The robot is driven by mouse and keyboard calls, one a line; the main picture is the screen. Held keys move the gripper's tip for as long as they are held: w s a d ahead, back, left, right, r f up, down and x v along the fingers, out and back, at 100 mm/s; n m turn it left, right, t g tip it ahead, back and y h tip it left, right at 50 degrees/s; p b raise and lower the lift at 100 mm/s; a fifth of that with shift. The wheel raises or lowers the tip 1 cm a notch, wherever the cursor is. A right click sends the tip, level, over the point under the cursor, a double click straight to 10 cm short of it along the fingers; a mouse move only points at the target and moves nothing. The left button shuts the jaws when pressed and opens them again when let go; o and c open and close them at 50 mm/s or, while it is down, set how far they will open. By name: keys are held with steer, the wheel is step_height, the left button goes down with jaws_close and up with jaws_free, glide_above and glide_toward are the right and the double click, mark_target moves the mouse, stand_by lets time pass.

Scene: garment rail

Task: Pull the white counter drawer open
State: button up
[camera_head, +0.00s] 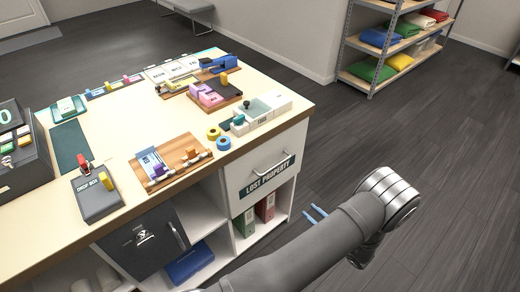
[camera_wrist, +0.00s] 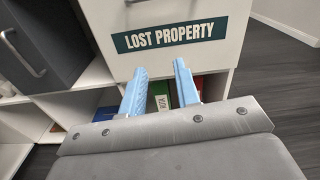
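The white counter drawer (camera_head: 262,178) is at the counter's right end, with a dark LOST PROPERTY label and a metal bar handle (camera_head: 272,164) above it. Its front looks flush with the counter. In the wrist view the drawer front (camera_wrist: 218,52) fills the upper middle; the handle is almost wholly outside the top edge. My gripper (camera_head: 314,213) is in front of and below the drawer, apart from the handle. In the wrist view its two blue fingers (camera_wrist: 160,67) are spread with nothing between them, just below the label.
Below the drawer an open shelf holds a green binder (camera_head: 245,222) and a red binder (camera_head: 265,206). A dark cabinet door (camera_head: 143,240) with a handle is to the left. Small items cover the countertop (camera_head: 110,110). The floor (camera_head: 455,190) right of the counter is clear.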

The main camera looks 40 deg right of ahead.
steer(key=w+d+r+n+g, duration=0.2)
steer(key=w+r+n, duration=0.2)
steer(key=r+n, duration=0.7)
steer(key=n, duration=0.6)
glide_toward(277, 165)
steer(key=w, duration=0.3)
steer(key=w+f, duration=0.1)
steer(key=w, duration=0.2)
steer(key=w+f, duration=0.1)
steer(key=w, duration=0.3)
steer(key=shift+d+f, duration=0.15)
steer(key=shift+f, duration=0.1)
jaws_close()
